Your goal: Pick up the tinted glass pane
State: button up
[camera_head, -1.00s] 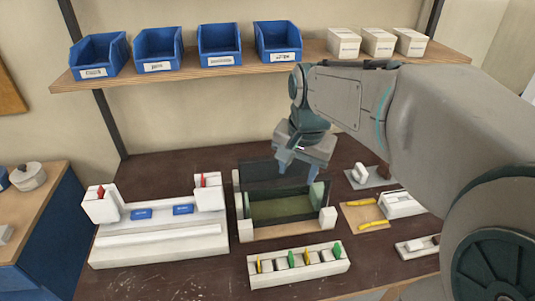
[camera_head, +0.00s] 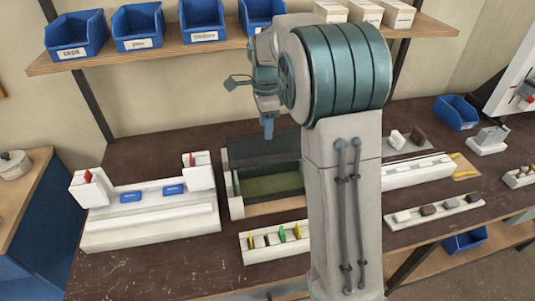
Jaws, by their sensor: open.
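A dark, see-through pane (camera_head: 262,150), which looks like the tinted glass pane, stands upright at the back of an open box (camera_head: 235,208) with a green floor. My gripper (camera_head: 268,128) is open and points down in front of or above the pane's upper right part in the picture. I cannot tell the gap between them, and I see no contact. One finger shows clearly; the other is hard to make out. My arm hides the right end of the box and perhaps the pane's right edge.
A white clamp fixture (camera_head: 150,235) with red levers and blue blocks stands left of the box. A white slotted rack (camera_head: 262,252) is in front. Blue bins (camera_head: 75,48) line the shelf above. White rails (camera_head: 435,217) and small parts lie right of my arm.

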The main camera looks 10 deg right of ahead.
aim_at(268, 143)
jog(key=f, duration=0.2)
jog(key=f+p, duration=0.1)
jog(key=f, duration=0.5)
jog(key=shift+w+d, duration=0.15)
jog(key=shift+d, duration=0.15)
jog(key=shift+w, duration=0.1)
grip_shut()
